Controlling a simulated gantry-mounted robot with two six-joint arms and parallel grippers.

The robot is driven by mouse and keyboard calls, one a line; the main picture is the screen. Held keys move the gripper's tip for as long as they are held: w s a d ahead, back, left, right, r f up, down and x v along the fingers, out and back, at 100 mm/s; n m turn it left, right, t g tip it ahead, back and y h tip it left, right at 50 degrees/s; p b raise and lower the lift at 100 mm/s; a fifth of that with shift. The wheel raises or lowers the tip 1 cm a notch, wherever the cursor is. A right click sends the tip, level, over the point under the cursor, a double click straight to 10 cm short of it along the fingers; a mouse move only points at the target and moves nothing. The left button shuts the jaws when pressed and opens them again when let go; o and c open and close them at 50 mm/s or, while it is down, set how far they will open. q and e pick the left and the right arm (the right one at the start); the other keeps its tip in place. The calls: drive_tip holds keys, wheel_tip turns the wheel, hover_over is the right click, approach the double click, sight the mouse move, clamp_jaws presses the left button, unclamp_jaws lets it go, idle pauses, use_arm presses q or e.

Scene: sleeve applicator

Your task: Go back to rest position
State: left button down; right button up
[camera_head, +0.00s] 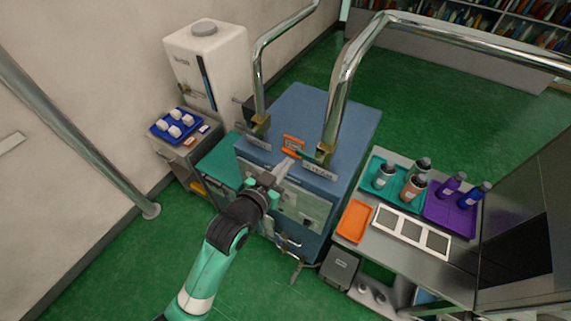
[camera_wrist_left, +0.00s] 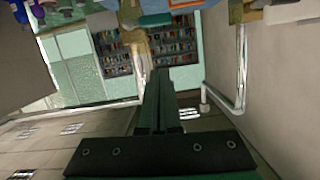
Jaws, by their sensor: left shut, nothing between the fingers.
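My left gripper (camera_head: 284,168) reaches in from the bottom of the head view, over the front part of the blue machine (camera_head: 308,110). Its fingers are together and hold nothing. In the left wrist view the gripper (camera_wrist_left: 160,80) also shows its fingers closed and empty, with the room behind them tilted. An orange part (camera_head: 293,145) sits on the machine just beyond the fingertips; I cannot tell whether they touch it. My right gripper is not in view.
Two shiny pipes (camera_head: 342,85) rise from the machine near the gripper. At right, a metal table holds a teal tray, a purple tray (camera_head: 463,223) with bottles, and an orange tray (camera_head: 355,221). A blue tray (camera_head: 160,131) is at left. Green floor is free in front.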

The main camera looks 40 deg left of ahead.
use_arm(q)
drive_tip(key=shift+r, duration=0.1)
idle(0.3)
drive_tip(key=d+r+t+p, duration=0.2)
drive_tip(key=r+t+p, duration=0.1)
drive_tip(key=r, duration=1.3)
drive_tip(key=d+r+t+p, duration=0.2)
drive_tip(key=r+t+p, duration=0.1)
drive_tip(key=r, duration=1.4)
drive_tip(key=s+d+r+t+h+p, duration=0.1)
drive_tip(key=s+r+t, duration=0.2)
drive_tip(key=s+r, duration=0.3)
drive_tip(key=s+r+m+t+h, duration=0.1)
drive_tip(key=s+r, duration=0.6)
drive_tip(key=r, duration=0.7)
drive_tip(key=shift+d+r+t+h+p, duration=0.25)
drive_tip(key=shift+d+t+h+p, duration=0.15)
drive_tip(key=shift+t+h, duration=0.55)
